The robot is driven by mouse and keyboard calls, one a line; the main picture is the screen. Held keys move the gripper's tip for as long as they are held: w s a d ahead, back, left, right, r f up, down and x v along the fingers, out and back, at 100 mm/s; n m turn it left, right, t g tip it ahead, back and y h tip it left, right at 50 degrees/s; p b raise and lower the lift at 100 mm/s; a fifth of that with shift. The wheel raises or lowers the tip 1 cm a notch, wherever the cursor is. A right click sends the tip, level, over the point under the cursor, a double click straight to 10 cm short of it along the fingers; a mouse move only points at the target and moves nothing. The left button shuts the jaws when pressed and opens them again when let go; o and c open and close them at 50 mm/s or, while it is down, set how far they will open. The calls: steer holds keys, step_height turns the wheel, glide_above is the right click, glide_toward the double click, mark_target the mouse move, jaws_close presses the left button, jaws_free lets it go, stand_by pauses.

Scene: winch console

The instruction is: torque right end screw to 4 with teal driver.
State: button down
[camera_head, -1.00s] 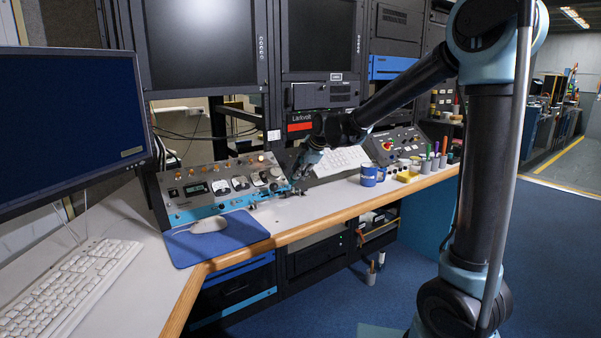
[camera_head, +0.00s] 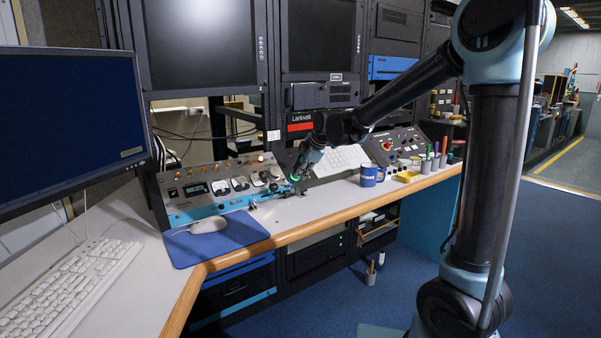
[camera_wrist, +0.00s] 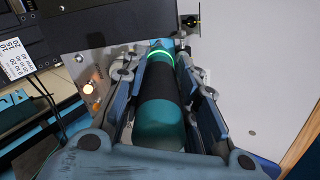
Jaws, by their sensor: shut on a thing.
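The teal driver (camera_wrist: 160,120) lies between the two fingers of my gripper (camera_wrist: 162,75) in the wrist view. It has a teal butt end, a black grip and a lit green ring at its far end. My gripper is shut around its black grip. The driver's tip beyond the ring is hidden, so I cannot tell whether it touches a screw. In the head view my gripper (camera_head: 298,180) is at the right end of the console panel (camera_head: 205,207), with the green glow showing there. The right end screw cannot be made out.
A blue mug (camera_head: 368,177) stands right of my gripper, before a second sloped panel (camera_head: 395,143). A mouse (camera_head: 208,225) on a blue mat (camera_head: 225,242) is at left. The desk front is mostly clear.

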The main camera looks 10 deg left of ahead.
steer(key=shift+v, duration=1.35)
steer(key=shift+r, duration=0.1)
steer(key=shift+v, duration=1.65)
steer(key=shift+s, duration=0.1)
